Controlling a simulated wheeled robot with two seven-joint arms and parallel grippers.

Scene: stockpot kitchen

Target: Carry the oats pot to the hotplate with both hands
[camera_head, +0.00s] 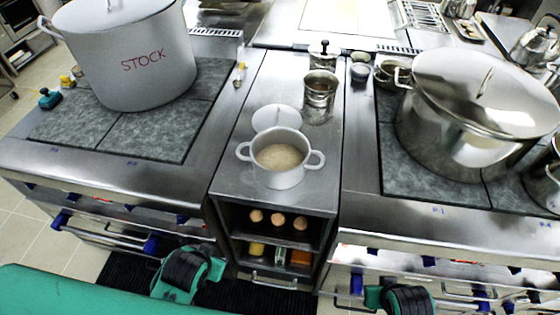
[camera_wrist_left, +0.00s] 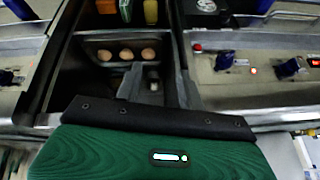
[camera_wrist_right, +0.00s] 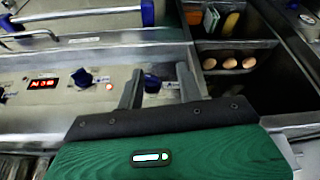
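The oats pot (camera_head: 281,180) is a white two-handled pot with beige contents, upright and uncovered on the narrow steel counter. Its handles stick out left and right. Grey tiled hotplates lie on the left (camera_head: 150,135) and right (camera_head: 405,178) stoves; I cannot tell which one is meant. My left gripper is low in front of the counter, its two fingers (camera_wrist_left: 157,85) apart and empty. My right gripper is also low, in front of the right stove, its fingers (camera_wrist_right: 160,88) apart and empty. Neither touches the pot.
A large white STOCK pot (camera_head: 135,60) stands on the left hotplate and a large steel pot (camera_head: 450,130) on the right one. A white lid (camera_head: 276,117) lies behind the oats pot, with steel canisters (camera_head: 319,95) beyond. Eggs (camera_head: 278,220) sit on the shelf below.

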